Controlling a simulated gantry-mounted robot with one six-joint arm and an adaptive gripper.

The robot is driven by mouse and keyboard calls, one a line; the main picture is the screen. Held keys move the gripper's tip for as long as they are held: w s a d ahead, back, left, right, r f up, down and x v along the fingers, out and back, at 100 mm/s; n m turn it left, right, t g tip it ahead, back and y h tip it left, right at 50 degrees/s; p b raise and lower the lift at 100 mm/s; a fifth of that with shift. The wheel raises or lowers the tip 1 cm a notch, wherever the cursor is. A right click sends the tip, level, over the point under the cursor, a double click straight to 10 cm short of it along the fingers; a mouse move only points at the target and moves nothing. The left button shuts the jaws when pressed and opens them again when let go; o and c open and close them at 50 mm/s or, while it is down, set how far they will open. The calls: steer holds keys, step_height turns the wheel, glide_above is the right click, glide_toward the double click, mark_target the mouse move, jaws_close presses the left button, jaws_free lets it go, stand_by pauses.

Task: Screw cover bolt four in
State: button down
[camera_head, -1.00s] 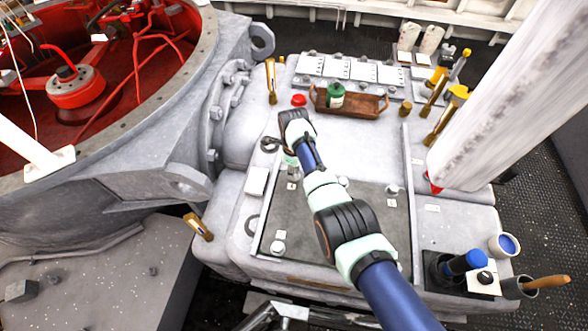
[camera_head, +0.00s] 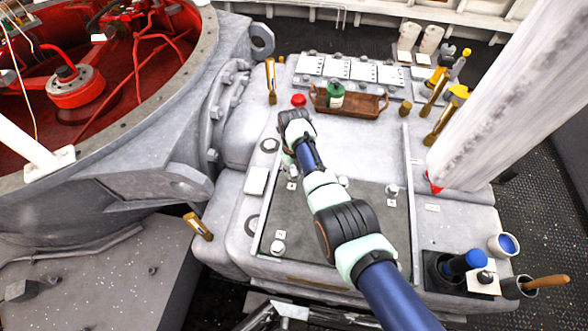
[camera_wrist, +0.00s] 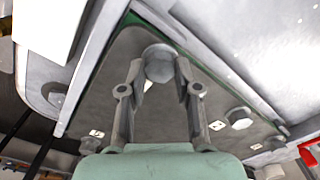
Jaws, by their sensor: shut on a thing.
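The grey cover plate (camera_head: 330,225) lies flat on the pale casing; it also shows in the wrist view (camera_wrist: 160,115). My gripper (camera_wrist: 158,80) is shut on a round-headed bolt (camera_wrist: 158,62) at one corner of the plate. The fingers lie on both sides of the bolt's head. Its shank is hidden, so I cannot tell how deep it sits. In the head view my own arm mostly hides the gripper and this bolt. Other bolts stand at the plate's near left corner (camera_head: 278,247) and right side (camera_head: 392,189).
A brown tray (camera_head: 365,105) with a green bottle (camera_head: 336,95) stands behind. Yellow-handled tools (camera_head: 434,92) lie at the back right. A white block (camera_head: 256,181) sits left of the plate. Blue-topped containers (camera_head: 503,245) stand at the front right.

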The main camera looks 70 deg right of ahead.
mark_target(294, 172)
steer(key=shift+r, duration=0.15)
stand_by(0.3)
steer(key=c, duration=0.8)
jaws_free()
step_height(294, 172, up, 12)
steer(key=shift+f, duration=0.1)
